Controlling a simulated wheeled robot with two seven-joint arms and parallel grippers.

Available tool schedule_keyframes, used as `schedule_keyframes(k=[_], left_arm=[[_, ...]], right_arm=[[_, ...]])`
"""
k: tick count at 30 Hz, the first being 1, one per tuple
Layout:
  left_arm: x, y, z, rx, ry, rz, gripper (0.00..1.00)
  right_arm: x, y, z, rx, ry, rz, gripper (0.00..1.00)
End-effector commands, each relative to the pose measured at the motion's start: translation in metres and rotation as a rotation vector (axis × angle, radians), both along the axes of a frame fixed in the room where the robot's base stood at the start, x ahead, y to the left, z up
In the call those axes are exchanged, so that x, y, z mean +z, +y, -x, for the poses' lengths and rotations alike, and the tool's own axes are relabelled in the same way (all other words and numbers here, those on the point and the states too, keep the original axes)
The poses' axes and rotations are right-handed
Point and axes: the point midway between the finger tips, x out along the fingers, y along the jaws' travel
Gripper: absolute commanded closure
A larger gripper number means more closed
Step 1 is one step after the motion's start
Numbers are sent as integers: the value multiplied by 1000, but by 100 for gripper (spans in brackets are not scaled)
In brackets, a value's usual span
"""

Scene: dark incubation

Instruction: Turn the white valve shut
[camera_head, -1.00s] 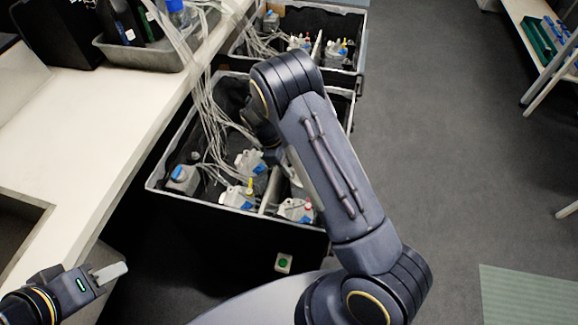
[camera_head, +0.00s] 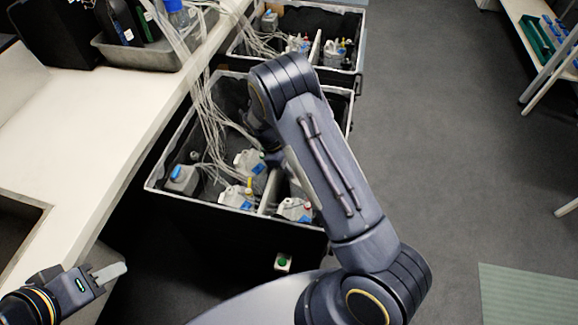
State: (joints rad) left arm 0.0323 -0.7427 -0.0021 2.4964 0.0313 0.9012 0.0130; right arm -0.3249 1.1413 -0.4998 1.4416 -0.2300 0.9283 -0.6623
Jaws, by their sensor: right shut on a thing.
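My right arm reaches over the near black crate (camera_head: 290,222). The arm's wrist and forearm cover most of my right gripper (camera_head: 273,159), and only a small part of it shows low inside the crate. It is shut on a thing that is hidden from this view. I cannot make out the white valve; the arm may cover it.
Pale tubes (camera_head: 207,120) run from the bench down into the near crate. A second crate (camera_head: 345,73) with bottles stands behind it. The white bench (camera_head: 95,125) carries a grey tray (camera_head: 140,54). A shelf (camera_head: 530,30) stands at far right. The floor right of the crates is clear.

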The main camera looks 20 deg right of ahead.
Motion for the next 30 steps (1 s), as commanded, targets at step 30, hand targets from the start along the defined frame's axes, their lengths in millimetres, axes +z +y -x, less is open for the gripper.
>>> schedule_keyframes(k=[30], left_arm=[[-37,0,0,0,0,0,64]], right_arm=[[-1,-9,-5,-787,-1,-2,100]])
